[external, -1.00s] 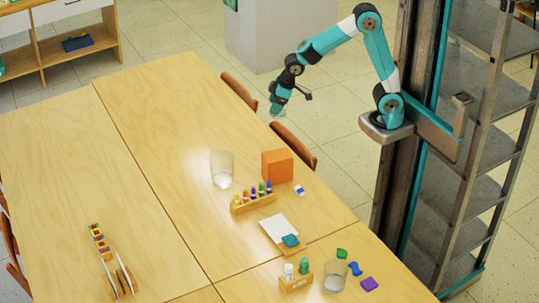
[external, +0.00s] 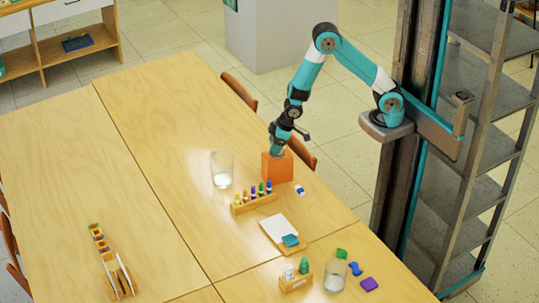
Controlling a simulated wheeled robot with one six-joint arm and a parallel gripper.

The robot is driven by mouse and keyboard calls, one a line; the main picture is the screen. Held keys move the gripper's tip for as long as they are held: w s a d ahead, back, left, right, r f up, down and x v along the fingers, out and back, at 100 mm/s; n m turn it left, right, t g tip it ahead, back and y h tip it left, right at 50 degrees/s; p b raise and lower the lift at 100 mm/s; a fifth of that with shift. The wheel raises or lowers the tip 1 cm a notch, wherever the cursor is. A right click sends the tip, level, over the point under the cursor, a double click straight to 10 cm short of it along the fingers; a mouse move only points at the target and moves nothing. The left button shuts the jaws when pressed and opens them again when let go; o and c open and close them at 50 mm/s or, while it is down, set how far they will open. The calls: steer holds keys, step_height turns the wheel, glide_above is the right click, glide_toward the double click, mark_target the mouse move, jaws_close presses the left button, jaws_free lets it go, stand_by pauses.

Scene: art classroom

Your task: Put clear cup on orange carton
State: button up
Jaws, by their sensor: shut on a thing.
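The orange carton (external: 279,172) stands upright near the far edge of the table. My gripper (external: 278,148) is at the carton's top, pointing down, with its fingers small and hard to make out. I cannot tell whether that shape touches the carton's top. Two other see-through vessels stand on the table: a tall one (external: 221,170) left of the carton and one (external: 336,276) at the front right.
A wooden rack of colored bottles (external: 254,200) stands in front of the carton. Chairs (external: 293,146) stand behind the table edge. The table's middle left (external: 130,170) is clear.

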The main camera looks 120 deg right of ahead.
steer(key=shift+f, duration=0.25)
steer(key=o, duration=0.9)
steer(key=shift+r, duration=0.1)
steer(key=shift+r, duration=0.1)
